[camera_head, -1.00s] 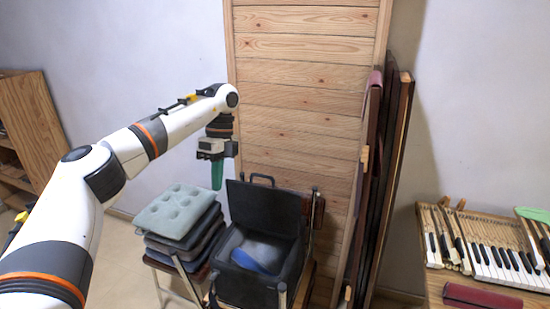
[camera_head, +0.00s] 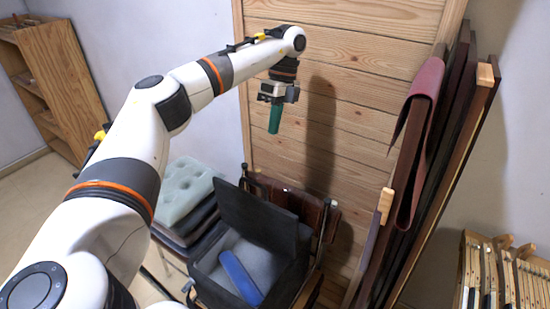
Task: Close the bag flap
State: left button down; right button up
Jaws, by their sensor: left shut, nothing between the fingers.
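The black bag (camera_head: 208,283) stands open on a chair at the lower middle of the head view. Its flap (camera_head: 258,217) is raised, standing up along the back side of the opening. Inside the bag lies a blue object (camera_head: 240,278) on a grey lining. My left gripper (camera_head: 274,130) hangs pointing down in front of the wooden panel, above and slightly right of the flap in the picture. Its green fingers are shut and empty, apart from the flap. My right gripper is not in view.
Stacked cushions (camera_head: 184,192) sit close to the bag's left. A wooden panel (camera_head: 345,120) rises behind it. Leaning boards with a dark red cloth (camera_head: 418,135) stand to the right. Piano keys (camera_head: 505,278) are at the lower right, a shelf (camera_head: 55,85) at the far left.

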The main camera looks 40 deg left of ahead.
pick_arm(q)
jog(key=s+f, duration=0.6)
jog(key=f, duration=0.4)
jog(key=shift+s+d+f, duration=0.15)
jog(key=shift+s+d, duration=0.15)
jog(key=shift+d, duration=0.05)
